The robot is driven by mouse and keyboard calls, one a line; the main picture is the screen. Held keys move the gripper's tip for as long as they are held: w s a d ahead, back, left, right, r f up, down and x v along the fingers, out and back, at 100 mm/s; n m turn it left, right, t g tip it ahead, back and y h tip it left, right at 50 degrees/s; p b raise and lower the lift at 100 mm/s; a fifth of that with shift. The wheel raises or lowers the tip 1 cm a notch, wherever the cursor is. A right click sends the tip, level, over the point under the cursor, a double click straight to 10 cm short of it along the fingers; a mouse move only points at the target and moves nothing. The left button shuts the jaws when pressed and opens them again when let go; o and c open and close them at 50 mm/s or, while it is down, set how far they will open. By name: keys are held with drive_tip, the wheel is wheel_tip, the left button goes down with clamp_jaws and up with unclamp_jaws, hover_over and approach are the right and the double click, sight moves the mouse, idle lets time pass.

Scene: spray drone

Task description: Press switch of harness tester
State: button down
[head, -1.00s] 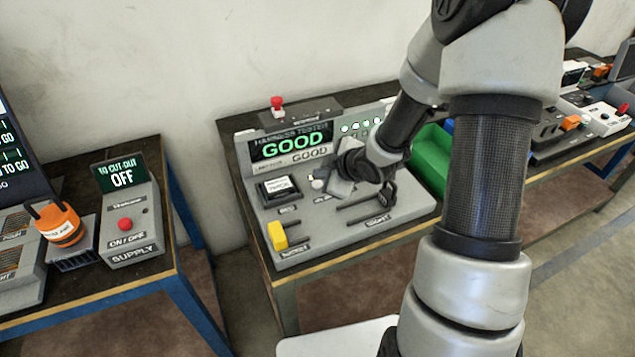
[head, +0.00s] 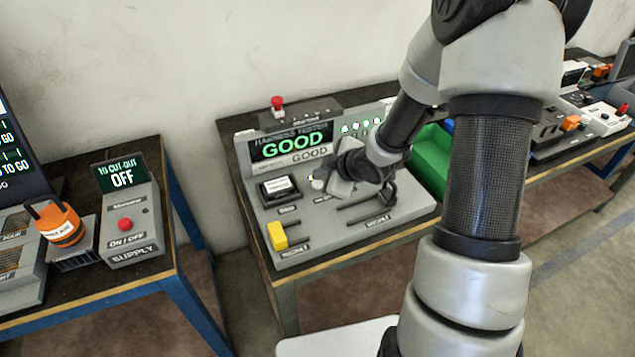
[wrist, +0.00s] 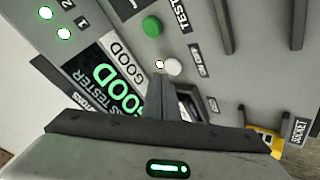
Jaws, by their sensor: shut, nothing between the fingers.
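The harness tester (head: 350,225) is a grey panel on the middle bench; its display (head: 292,145) reads GOOD in green. In the wrist view a white round button (wrist: 174,66) sits beside a small lit lamp and an ON/OFF label (wrist: 198,60). A green round button (wrist: 152,26) is by a TEST label. My gripper (wrist: 165,95) is shut and empty, its tips just beside the white button; I cannot tell whether they touch it. In the head view my gripper (head: 328,182) is low over the panel, partly hidden by my wrist.
The tester has a yellow block (head: 277,236) at its front left, a dark box (head: 278,190) and a black handle (head: 386,192). A red button (head: 277,102) stands behind. A green bin (head: 432,160) is at the right. The supply box (head: 128,225) on the left bench reads OFF.

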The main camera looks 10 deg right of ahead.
sight(320, 186)
drive_tip(key=shift+f, duration=0.1)
drive_tip(key=shift+f+b, duration=0.35)
drive_tip(key=shift+b, duration=0.1)
drive_tip(key=shift+f, duration=0.15)
idle(0.5)
drive_tip(key=shift+r+p, duration=0.45)
drive_tip(key=shift+r, duration=0.2)
wheel_tip(320, 186, up, 6)
drive_tip(key=p, duration=0.5)
